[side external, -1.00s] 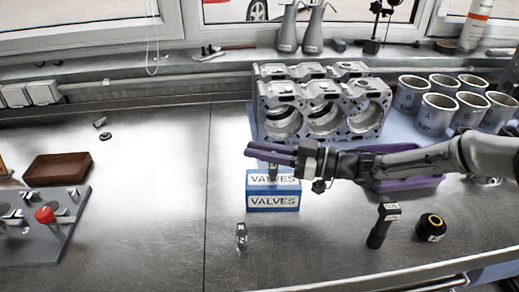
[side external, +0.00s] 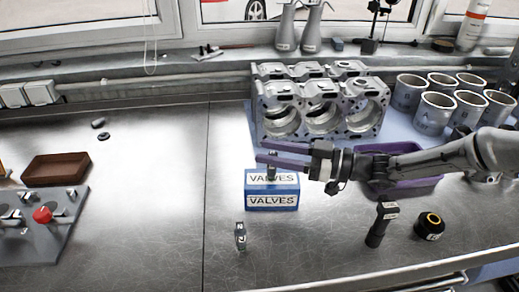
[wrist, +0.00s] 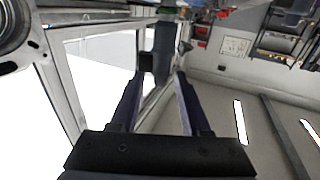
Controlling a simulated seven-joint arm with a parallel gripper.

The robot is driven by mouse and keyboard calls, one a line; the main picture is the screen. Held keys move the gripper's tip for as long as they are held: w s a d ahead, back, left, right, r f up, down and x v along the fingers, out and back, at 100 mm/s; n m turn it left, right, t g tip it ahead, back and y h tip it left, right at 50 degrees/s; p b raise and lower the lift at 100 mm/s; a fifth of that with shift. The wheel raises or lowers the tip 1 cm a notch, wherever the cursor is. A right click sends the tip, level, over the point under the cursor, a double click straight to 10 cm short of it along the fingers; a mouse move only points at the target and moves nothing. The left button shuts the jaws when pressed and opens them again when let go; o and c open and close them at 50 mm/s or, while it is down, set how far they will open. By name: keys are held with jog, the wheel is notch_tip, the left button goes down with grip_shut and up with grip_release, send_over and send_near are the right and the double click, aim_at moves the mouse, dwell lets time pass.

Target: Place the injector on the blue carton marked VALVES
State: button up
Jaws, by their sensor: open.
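The blue carton marked VALVES (side external: 272,202) stands on the metal bench in front of the engine block. A small slim part, apparently the injector (side external: 271,172), stands upright on its top, in front of the upper label. My gripper (side external: 265,151) is level above the carton, reaching in from the right. Its purple fingers are apart, near the part's upper end; I cannot tell if they touch it. In the wrist view my gripper (wrist: 164,72) is open, with a grey-green shape beyond the fingertips that I cannot identify.
The engine block (side external: 320,108) is close behind my gripper. Several grey cylinders (side external: 436,112) stand at the right. A purple tray (side external: 400,186) lies under my arm. A small metal part (side external: 240,236), a black tagged part (side external: 380,225) and a black-yellow ring (side external: 430,226) stand in front.

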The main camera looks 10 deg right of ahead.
jog(key=v, duration=0.9)
jog(key=w+d+r+m+t+h, duration=0.3)
jog(key=d+r+m+t+h, duration=0.4)
jog(key=d, duration=0.6)
jog(key=s+d+r+m+h, duration=0.1)
jog(key=s+d+r+h, duration=0.25)
jog(key=d+h, duration=0.4)
jog(key=s+d+f+m+g+h, duration=0.1)
jog(key=s+d+m+g+h, duration=0.25)
jog(key=s+d, duration=0.9)
jog(key=s+f+m+g, duration=0.1)
jog(key=s+f+g, duration=0.1)
jog(key=s, duration=0.7)
jog(key=s+f+m+g+y, duration=0.1)
jog(key=s+f, duration=0.3)
jog(key=s, duration=0.6)
jog(key=shift+g, duration=0.85)
